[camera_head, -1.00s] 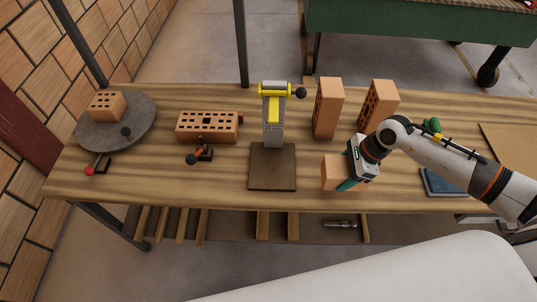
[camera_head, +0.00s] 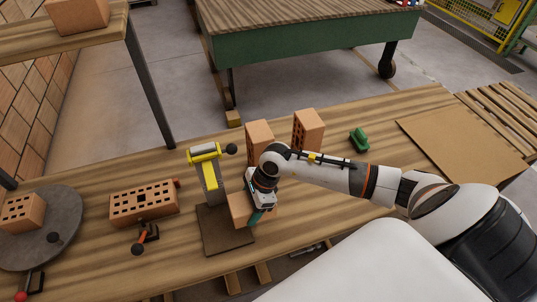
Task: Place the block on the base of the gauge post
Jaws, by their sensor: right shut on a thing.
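My right gripper (camera_head: 252,212) is shut on a plain orange block (camera_head: 238,210). The gripper covers the block's right side. The block is at the right edge of the dark square base (camera_head: 222,240) of the gauge post (camera_head: 211,198), close beside the post. I cannot tell whether the block touches the base or hangs just above it. The post is grey with a yellow front scale and a yellow head with a black knob. My left gripper is not in view.
A perforated brick (camera_head: 143,204) with a black-and-orange clamp (camera_head: 140,243) lies left of the post. A round grey turntable (camera_head: 62,232) carries another brick (camera_head: 22,212). Two upright bricks (camera_head: 259,140) (camera_head: 308,130) stand behind my right arm. A green object (camera_head: 359,140) lies farther right.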

